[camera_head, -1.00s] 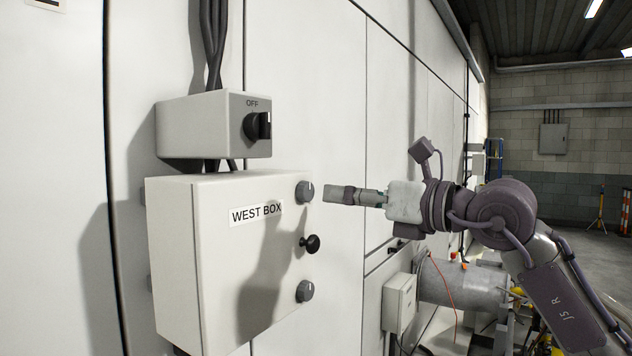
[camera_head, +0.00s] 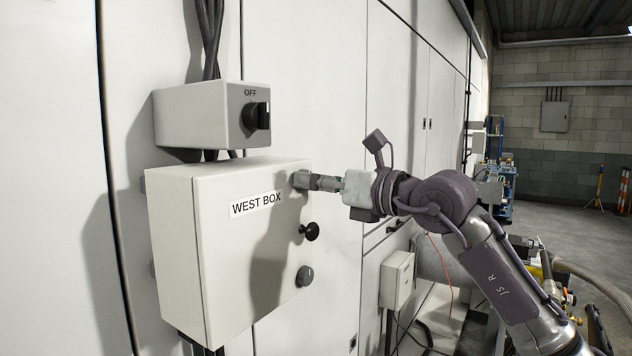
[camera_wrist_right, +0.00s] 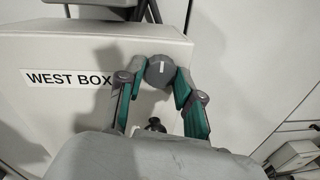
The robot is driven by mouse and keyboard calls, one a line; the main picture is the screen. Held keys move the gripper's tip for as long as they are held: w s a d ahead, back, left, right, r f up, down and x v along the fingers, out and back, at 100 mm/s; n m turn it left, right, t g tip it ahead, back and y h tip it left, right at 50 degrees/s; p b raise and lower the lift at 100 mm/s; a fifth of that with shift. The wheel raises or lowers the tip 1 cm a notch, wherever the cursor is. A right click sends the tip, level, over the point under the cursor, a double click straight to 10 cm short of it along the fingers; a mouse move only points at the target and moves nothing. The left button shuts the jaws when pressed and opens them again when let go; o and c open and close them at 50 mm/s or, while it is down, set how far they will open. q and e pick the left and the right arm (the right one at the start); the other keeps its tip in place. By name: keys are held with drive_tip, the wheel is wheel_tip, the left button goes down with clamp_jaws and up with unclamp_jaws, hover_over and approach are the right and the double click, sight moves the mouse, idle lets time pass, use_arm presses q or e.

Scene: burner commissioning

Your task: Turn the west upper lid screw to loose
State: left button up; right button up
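The west box (camera_head: 175,250) is a white wall enclosure labelled WEST BOX. Its upper lid screw is a round grey knob with a white mark line. It shows in the right wrist view (camera_wrist_right: 160,71), the line about upright there. My right gripper (camera_head: 303,181) is at this screw, its two fingers on either side in the right wrist view (camera_wrist_right: 160,80). The fingertips lie very close to the knob's sides; I cannot tell whether they press on it. In the head view the fingers mostly hide the screw. My left gripper is not in view.
A black knob (camera_head: 311,231) and a lower grey lid screw (camera_head: 305,276) sit below on the same box side. A grey switch box (camera_head: 190,115) marked OFF is mounted above. A smaller white box (camera_head: 396,280) is on the wall farther back. Open floor lies at right.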

drive_tip(key=c, duration=0.3)
drive_tip(key=shift+c, duration=0.2)
